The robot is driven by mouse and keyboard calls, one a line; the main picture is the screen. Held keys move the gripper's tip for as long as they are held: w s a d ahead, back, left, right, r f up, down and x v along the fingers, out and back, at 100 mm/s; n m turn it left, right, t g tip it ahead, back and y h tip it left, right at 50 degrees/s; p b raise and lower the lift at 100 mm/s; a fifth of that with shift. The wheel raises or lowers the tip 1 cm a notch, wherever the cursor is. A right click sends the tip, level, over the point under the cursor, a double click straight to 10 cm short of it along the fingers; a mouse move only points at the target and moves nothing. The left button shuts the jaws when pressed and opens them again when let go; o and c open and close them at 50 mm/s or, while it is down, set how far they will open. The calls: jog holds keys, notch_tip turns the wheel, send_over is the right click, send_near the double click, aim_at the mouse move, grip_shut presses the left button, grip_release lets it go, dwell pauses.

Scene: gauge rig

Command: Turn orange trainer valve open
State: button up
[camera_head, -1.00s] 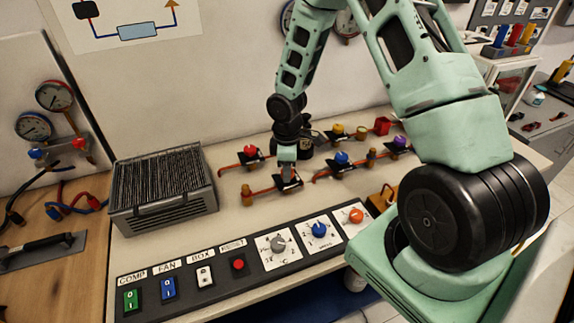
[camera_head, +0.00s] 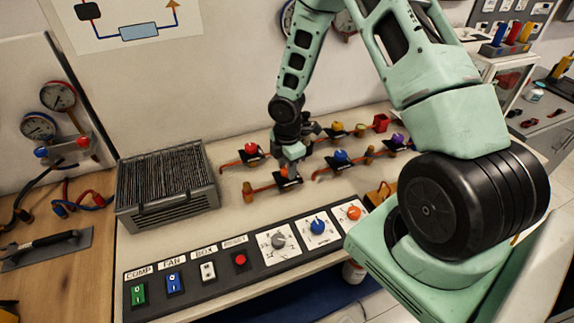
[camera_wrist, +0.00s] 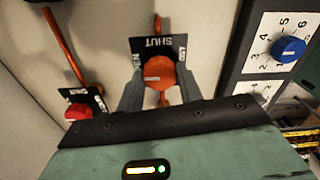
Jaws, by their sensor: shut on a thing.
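The orange trainer valve (camera_wrist: 160,72) has a round orange knob in front of a black plate. The plate reads SHUT, upside down in the wrist view, with smaller side labels I cannot read. A pale mark on the knob points left in that view. My gripper (camera_wrist: 159,86) has one finger on each side of the knob and is shut on it. In the head view, my gripper (camera_head: 290,172) comes down on the valve from above. The orange knob (camera_head: 284,171) shows partly beside the fingers.
A red valve (camera_head: 251,149), a blue valve (camera_head: 341,156), a yellow valve (camera_head: 336,127) and a purple valve (camera_head: 397,140) stand close by on copper pipes. The switch panel (camera_head: 215,296) lies in front. A finned grey unit (camera_head: 165,185) stands to the left.

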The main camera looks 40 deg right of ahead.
jog(key=shift+w, duration=0.1)
jog(key=o, duration=1)
notch_tip(320, 180, up, 18)
jog(key=shift+f, duration=0.25)
jog(key=s+a+r+m+b, duration=0.15)
jog(key=s+a, duration=0.35)
jog(key=a, duration=0.5)
jog(key=s+a+m+b, duration=0.1)
jog(key=s+a+m, duration=0.2)
jog(key=s+a, duration=0.4)
jog(key=s+a+r+m+b, duration=0.1)
jog(key=s+a+m+b, duration=0.1)
jog(key=s+a+m, duration=0.2)
jog(key=s+a, duration=0.3)
jog(key=s, duration=0.5)
jog(key=shift+s+a+r+y, duration=0.15)
jog(key=shift+r+y, duration=0.15)
